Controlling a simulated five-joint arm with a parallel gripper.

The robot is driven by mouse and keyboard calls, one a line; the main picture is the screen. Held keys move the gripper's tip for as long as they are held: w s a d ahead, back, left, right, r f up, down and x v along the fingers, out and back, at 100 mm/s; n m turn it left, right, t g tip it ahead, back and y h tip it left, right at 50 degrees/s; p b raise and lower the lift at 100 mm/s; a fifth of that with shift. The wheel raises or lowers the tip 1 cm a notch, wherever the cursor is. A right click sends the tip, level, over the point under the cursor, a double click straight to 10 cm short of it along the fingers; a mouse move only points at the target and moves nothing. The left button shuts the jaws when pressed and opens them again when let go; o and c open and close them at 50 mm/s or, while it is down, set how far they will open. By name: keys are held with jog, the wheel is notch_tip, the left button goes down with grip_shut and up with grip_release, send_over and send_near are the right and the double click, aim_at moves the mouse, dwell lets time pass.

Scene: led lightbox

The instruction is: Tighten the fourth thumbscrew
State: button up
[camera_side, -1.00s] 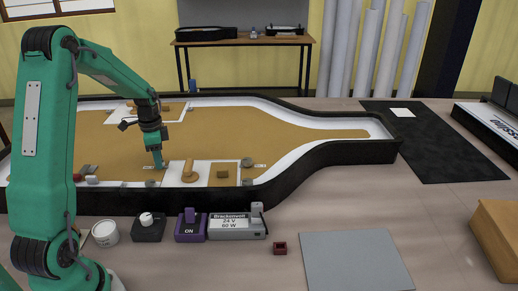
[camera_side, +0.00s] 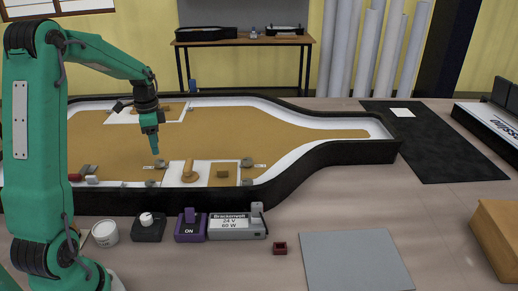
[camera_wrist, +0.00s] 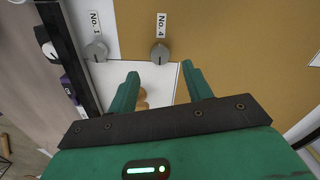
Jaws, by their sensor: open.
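The fourth thumbscrew (camera_wrist: 159,54) is a grey knob with a wing, beside a "No. 4" label on the tan board. In the side view it (camera_side: 160,163) stands just below my gripper (camera_side: 156,152). In the wrist view, my gripper (camera_wrist: 160,72) has its two green fingers apart with nothing between the tips. The knob lies just beyond the tips, roughly in line with the gap. My gripper is above the knob and apart from it. Another grey thumbscrew (camera_wrist: 96,51), labelled "No. 1", sits to the left on the white border.
The lightbox's dark wall (camera_side: 330,155) surrounds the board. A wooden handle (camera_side: 188,170) and a cork-coloured block (camera_side: 222,173) lie right of the gripper. Another thumbscrew (camera_side: 247,162) is farther right. A purple switch (camera_side: 190,230) and power supply (camera_side: 236,227) stand in front.

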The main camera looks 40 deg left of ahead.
jog(key=shift+r, duration=0.95)
jog(key=s+d+r+n+t, duration=0.15)
jog(key=d+r, duration=0.25)
jog(key=d, duration=0.4)
jog(key=s+d+r+n+t, duration=0.1)
jog(key=s+d+r, duration=0.1)
jog(key=d+r, duration=0.4)
jog(key=s+d+n+t, duration=0.3)
jog(key=s+d, duration=0.7)
jog(key=d, duration=0.3)
jog(key=shift+f, duration=0.4)
